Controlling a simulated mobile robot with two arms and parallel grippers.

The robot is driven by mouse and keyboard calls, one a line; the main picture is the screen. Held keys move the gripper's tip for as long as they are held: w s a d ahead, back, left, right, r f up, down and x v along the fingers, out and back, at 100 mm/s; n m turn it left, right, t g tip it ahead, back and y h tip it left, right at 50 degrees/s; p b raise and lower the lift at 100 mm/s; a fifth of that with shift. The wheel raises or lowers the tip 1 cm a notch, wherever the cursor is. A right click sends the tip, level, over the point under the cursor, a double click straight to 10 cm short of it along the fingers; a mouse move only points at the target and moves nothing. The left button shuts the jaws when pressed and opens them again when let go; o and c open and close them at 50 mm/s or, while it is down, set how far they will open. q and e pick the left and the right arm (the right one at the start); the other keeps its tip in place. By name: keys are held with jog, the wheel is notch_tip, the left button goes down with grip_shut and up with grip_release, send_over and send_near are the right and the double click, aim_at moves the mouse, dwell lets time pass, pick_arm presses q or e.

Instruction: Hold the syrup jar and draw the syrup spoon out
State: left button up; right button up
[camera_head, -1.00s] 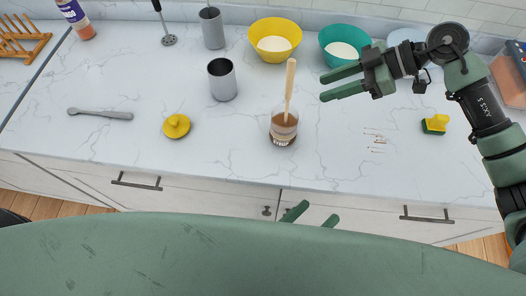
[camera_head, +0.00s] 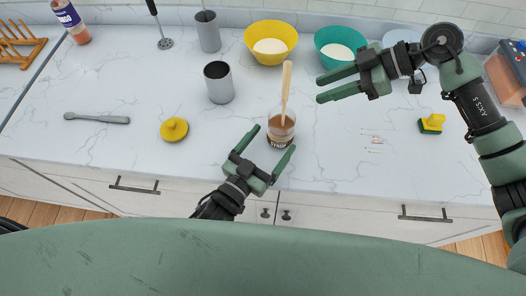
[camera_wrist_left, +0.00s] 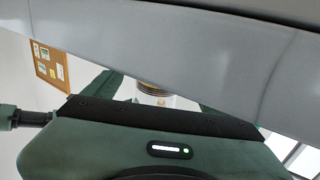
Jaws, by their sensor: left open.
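The syrup jar (camera_head: 281,131) stands upright near the front of the counter, a clear jar with brown syrup and a dark label. The wooden-handled syrup spoon (camera_head: 287,88) stands in it, its lower end inside. My left gripper (camera_head: 269,147) is open at the front left of the jar, its fingers pointing toward it; whether they touch the jar is unclear. In the left wrist view the jar (camera_wrist_left: 152,95) shows partly between the fingers, its top hidden by a grey surface. My right gripper (camera_head: 336,86) is open and empty, to the right of the spoon handle, above the counter.
A yellow lid (camera_head: 174,129) and a grey utensil (camera_head: 97,118) lie to the left. A grey cup (camera_head: 218,82), yellow bowl (camera_head: 271,43) and teal bowl (camera_head: 341,47) stand behind. A sponge (camera_head: 432,123) and small sticks (camera_head: 373,141) lie right.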

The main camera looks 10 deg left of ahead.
aim_at(274, 139)
pick_arm(q)
jog(key=shift+x, duration=1.75)
